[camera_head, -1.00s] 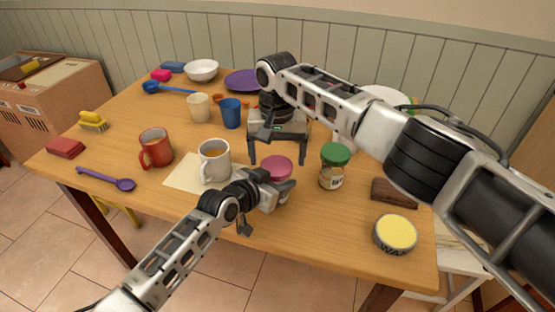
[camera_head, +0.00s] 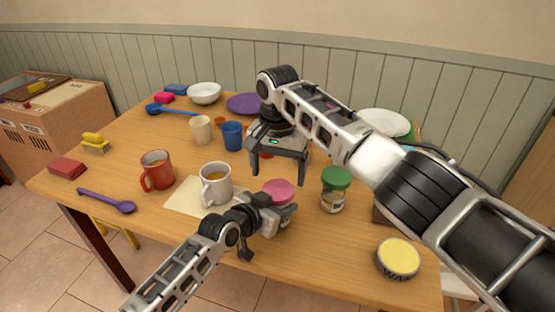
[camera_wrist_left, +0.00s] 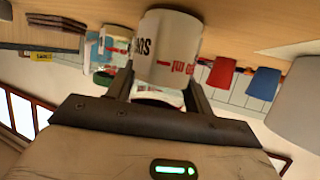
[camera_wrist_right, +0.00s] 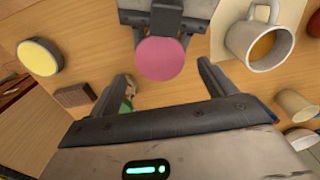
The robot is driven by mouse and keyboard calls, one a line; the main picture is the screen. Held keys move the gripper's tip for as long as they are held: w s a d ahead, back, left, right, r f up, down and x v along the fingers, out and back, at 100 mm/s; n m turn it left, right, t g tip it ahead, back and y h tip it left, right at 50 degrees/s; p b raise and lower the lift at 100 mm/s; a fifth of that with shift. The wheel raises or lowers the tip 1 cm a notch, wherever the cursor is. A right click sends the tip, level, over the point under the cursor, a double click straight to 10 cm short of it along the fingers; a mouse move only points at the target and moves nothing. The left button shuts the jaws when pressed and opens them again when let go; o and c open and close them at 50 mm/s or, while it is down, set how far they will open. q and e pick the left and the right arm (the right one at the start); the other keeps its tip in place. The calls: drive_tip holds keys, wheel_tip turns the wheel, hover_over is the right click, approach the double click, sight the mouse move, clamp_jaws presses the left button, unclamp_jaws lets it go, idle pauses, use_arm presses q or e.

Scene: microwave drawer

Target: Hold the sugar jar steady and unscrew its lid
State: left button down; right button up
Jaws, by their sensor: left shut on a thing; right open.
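In the left wrist view the jar (camera_wrist_left: 166,48) is white with dark and red lettering, between the fingers. My left gripper (camera_head: 277,210) is shut on the jar body, below the lid. My right gripper (camera_head: 278,172) is open and empty, pointing down above and behind the lid.
A white mug (camera_head: 216,186) stands close left of the jar on a paper sheet. A glass jar with a green lid (camera_head: 336,178) stands to the right. A yellow-topped tin (camera_head: 398,258) is at the front right corner. A red mug (camera_head: 157,170) and cups stand farther left.

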sight(278, 189)
drive_tip(key=shift+f, duration=2.2)
drive_tip(key=shift+c, duration=0.3)
drive_tip(key=c, duration=1)
drive_tip(key=shift+n, duration=1.7)
drive_tip(key=o, duration=1.1)
drive_tip(key=shift+c, duration=0.2)
drive_tip(key=shift+r, duration=0.1)
